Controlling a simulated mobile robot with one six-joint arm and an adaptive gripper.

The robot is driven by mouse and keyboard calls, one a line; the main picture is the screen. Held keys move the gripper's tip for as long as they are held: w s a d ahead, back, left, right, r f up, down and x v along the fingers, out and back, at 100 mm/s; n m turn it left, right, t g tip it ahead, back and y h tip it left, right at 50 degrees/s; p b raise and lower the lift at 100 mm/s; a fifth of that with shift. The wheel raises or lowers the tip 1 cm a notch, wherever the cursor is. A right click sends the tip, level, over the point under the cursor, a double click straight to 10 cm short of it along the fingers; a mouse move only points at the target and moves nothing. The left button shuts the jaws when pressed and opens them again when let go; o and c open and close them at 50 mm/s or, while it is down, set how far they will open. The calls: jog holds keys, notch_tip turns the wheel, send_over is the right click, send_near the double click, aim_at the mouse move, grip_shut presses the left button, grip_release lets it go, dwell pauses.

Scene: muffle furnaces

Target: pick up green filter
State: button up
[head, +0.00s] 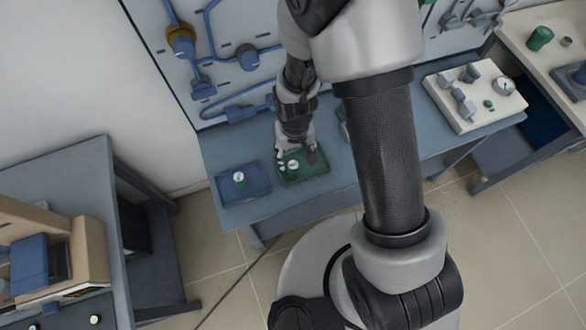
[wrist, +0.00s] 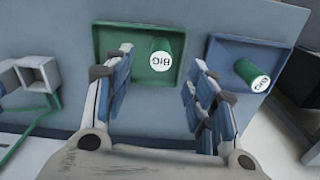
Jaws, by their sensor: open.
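A green cylindrical filter with a white top marked "BIG" (wrist: 163,54) stands in a green tray (wrist: 188,34). In the head view this filter (head: 293,164) is partly hidden by my gripper (head: 297,158), and the green tray (head: 318,171) sits on the blue-grey bench. My gripper is open above the green tray. In the wrist view its two fingers (wrist: 160,72) lie to either side of the filter, apart from it.
Wall pipes with blue valves (head: 248,57) rise behind the bench. A white panel with fittings and a gauge (head: 470,105) lies at the bench's right. Another green cylinder (head: 540,38) stands on the far right table. A white open box (wrist: 38,74) shows in the wrist view.

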aim_at(293, 164)
jog(key=f+b, duration=0.1)
jog(key=f, duration=0.1)
jog(key=f+b, duration=0.1)
jog(key=f, duration=0.2)
jog(key=f+b, duration=0.1)
jog(key=f, duration=0.2)
jog(key=shift+w+a, duration=0.15)
jog(key=shift+w, duration=0.1)
jog(key=shift+r, duration=0.15)
jog(key=shift+c, duration=0.6)
jog(key=c, duration=1.1)
